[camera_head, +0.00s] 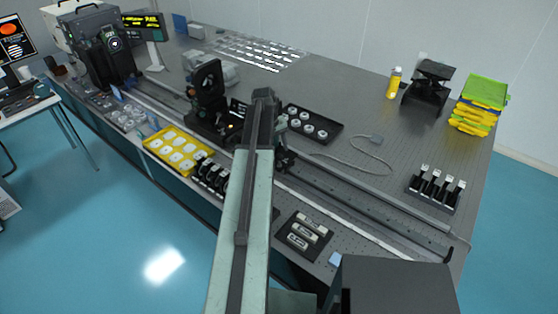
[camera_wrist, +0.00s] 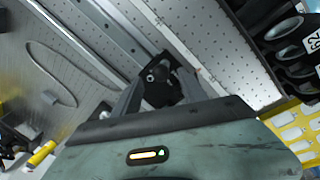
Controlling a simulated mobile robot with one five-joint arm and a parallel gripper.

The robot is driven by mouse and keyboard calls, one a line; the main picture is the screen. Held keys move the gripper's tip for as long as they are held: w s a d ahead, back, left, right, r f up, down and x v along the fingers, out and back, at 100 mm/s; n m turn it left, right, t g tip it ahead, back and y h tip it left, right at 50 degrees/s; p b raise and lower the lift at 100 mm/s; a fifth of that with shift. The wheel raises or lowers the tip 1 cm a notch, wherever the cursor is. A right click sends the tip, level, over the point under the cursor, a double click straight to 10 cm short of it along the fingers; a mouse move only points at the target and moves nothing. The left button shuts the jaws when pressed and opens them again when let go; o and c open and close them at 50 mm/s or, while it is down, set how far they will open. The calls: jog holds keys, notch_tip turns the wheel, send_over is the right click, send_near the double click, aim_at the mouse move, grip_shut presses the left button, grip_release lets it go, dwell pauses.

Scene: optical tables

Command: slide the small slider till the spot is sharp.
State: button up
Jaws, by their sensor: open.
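In the wrist view, a small black slider part (camera_wrist: 160,92) with a round metal knob sits by the long rail. My gripper (camera_wrist: 158,86) is open, with one finger on each side of this part. I cannot tell whether either finger touches it. In the head view, my arm hides most of this place; a dark part (camera_head: 284,157) shows just right of the arm on the rail (camera_head: 360,200). A monitor (camera_head: 12,38) at the far left shows an orange round spot on black; its sharpness is too small to judge.
Left of my arm stand a black upright mount (camera_head: 206,82) and a yellow tray (camera_head: 172,150). A black tray of round parts (camera_head: 312,126) lies behind the rail. A cable (camera_head: 355,165) and a black rack (camera_head: 436,188) lie right. The rail's right stretch looks clear.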

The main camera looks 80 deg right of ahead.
aim_at(279, 155)
jog(key=f+b, duration=0.2)
jog(key=f, duration=0.2)
jog(key=shift+s+d+f+b, duration=0.2)
jog(key=shift+s+b, duration=0.1)
jog(key=shift+b, duration=0.1)
jog(key=shift+r, duration=0.2)
jog(key=shift+c, duration=0.3)
grip_shut()
dwell(0.5)
